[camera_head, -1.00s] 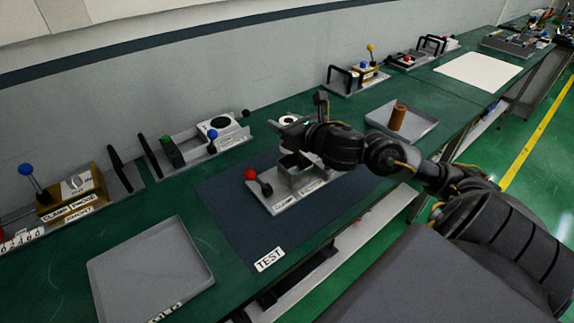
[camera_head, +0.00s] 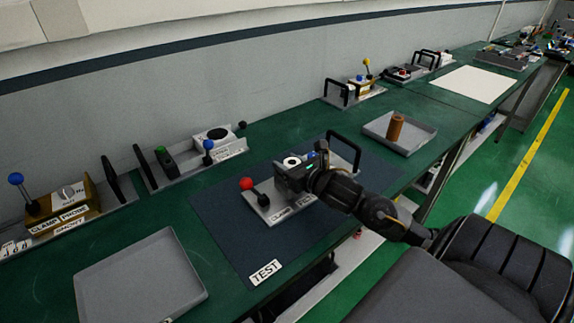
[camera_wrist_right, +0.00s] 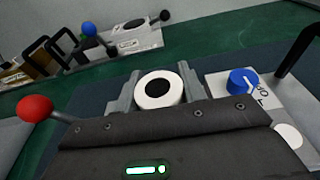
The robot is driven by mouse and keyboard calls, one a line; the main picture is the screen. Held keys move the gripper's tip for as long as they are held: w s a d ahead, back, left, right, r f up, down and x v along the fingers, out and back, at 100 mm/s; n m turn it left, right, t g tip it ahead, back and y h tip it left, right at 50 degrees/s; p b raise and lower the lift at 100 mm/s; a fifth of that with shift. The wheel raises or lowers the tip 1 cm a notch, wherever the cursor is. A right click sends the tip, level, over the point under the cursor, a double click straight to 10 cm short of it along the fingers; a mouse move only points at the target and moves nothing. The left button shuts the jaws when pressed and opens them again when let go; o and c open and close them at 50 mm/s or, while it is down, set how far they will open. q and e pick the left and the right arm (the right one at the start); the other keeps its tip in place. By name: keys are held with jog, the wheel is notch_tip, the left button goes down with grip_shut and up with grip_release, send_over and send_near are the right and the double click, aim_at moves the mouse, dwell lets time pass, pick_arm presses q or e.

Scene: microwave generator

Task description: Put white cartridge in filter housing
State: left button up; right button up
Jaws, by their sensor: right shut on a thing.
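The white cartridge (camera_wrist_right: 148,101), a white ring-topped cylinder with a dark hole, is between the two fingers of my right gripper (camera_wrist_right: 157,90) in the wrist view. Its white top (camera_head: 286,162) also shows in the head view, upright beside my right gripper (camera_head: 290,170). The gripper is shut on it, over the grey fixture (camera_head: 279,214) on the dark mat. The filter housing on this fixture is hidden behind the gripper and cartridge. I cannot tell how far the cartridge is inside it. My left gripper is out of view.
The fixture has a red-ball lever (camera_head: 247,184), a blue knob (camera_wrist_right: 240,80) and a black handle (camera_head: 344,152). A brown cylinder (camera_head: 395,128) stands in a grey tray (camera_head: 418,145) at right. An empty tray (camera_head: 140,275) lies front left. Other fixtures line the wall.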

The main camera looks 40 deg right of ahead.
jog(key=shift+r, duration=0.1)
jog(key=o, duration=0.5)
jog(key=shift+f, duration=0.2)
jog(key=o, duration=0.5)
